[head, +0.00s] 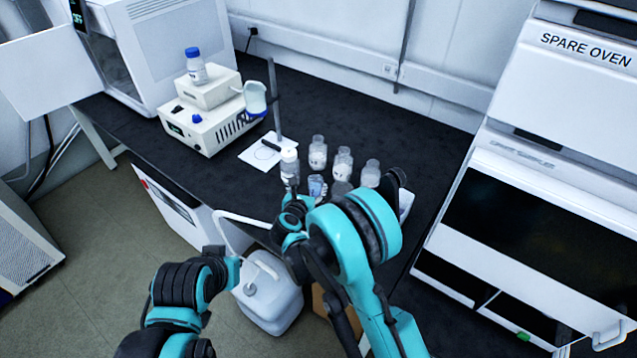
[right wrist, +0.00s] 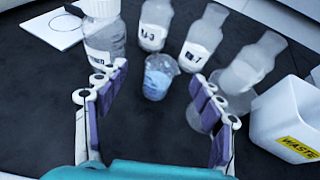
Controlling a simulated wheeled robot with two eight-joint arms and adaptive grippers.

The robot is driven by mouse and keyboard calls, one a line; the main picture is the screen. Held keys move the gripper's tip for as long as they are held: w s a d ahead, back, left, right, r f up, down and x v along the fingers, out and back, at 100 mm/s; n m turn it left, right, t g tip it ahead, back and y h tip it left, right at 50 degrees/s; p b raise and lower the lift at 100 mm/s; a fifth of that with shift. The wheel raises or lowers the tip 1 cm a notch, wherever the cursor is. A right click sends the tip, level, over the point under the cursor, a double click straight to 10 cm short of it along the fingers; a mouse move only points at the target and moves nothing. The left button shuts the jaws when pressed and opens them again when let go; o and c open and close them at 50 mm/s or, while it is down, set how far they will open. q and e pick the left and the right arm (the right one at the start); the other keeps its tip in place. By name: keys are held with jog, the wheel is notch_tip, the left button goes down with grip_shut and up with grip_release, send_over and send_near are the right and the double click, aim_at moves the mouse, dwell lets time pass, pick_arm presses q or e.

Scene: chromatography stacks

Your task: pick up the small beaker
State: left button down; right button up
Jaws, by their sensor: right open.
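The small beaker (right wrist: 158,77) is a clear cup with blue contents, upright on the black bench. In the right wrist view it stands ahead of my right gripper (right wrist: 157,115), between the lines of its two fingers and beyond their tips. The fingers are spread with nothing between them. In the head view the beaker (head: 317,186) shows just past my right gripper (head: 298,203), partly hidden by the arm. My left arm shows at the lower left of the head view, but I cannot make out its gripper's fingers.
Labelled bottles crowd the beaker: one at its left (right wrist: 104,35), one behind (right wrist: 155,25) and others at its right (right wrist: 203,40). A white waste bin (right wrist: 285,115) stands at the right. A clamp stand (head: 275,105) is farther back. Open bench lies behind the bottles.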

aim_at(317, 177)
jog(key=b+x, duration=0.1)
jog(key=x, duration=0.2)
jog(key=f+b+x, duration=0.1)
jog(key=x, duration=0.3)
jog(key=shift+s+d+b, duration=0.2)
jog(key=shift+d+b, duration=0.05)
jog(key=shift+b, duration=0.15)
jog(key=shift+w, duration=0.25)
jog(key=shift+s+r, duration=0.1)
jog(key=shift+r, duration=0.05)
jog(key=c, duration=1.3)
